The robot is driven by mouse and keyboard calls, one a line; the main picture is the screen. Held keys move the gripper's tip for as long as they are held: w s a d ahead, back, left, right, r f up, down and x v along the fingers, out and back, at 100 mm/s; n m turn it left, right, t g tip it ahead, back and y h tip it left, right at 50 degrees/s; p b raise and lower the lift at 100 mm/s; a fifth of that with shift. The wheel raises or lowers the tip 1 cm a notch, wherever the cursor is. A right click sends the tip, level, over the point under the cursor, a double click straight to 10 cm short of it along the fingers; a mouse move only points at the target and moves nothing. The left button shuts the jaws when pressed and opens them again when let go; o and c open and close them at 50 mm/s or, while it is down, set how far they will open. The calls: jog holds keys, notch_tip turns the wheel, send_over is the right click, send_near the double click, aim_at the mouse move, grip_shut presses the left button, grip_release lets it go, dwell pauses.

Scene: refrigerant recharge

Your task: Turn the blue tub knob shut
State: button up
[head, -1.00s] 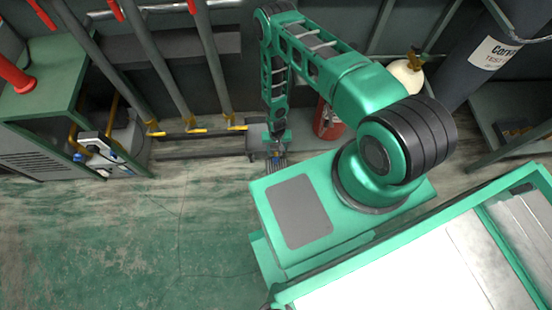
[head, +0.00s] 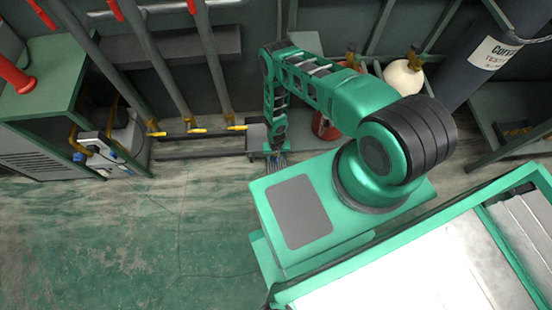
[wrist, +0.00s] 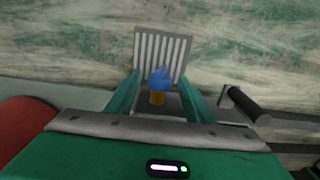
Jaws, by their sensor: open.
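The blue tub knob (wrist: 160,78) shows in the middle of the wrist view, on a short yellow-orange stem (wrist: 157,98). My gripper (wrist: 159,82) has its two green fingers apart, one to the left and one to the right of the knob. Gaps show between the knob and both fingers, and I see no contact. In the head view, my gripper (head: 275,148) points down near the back wall, and the knob there is too small and covered to make out clearly.
A grey slatted grille (wrist: 161,52) lies beyond the knob. A red rounded object (wrist: 22,125) is at the left of the wrist view, and a dark bar (wrist: 243,103) is at the right. Yellow-handled pipes (head: 198,131) stand left of my arm. Open green floor (head: 110,230) lies in front.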

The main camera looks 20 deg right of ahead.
jog(key=shift+c, duration=0.6)
jog(key=c, duration=0.9)
jog(key=shift+a+h, duration=0.25)
jog(key=shift+h, duration=0.35)
jog(key=shift+w+g+h, duration=0.1)
jog(key=shift+g+h, duration=0.4)
jog(key=shift+h, duration=0.4)
jog(key=o, duration=1)
jog(key=shift+a, duration=0.1)
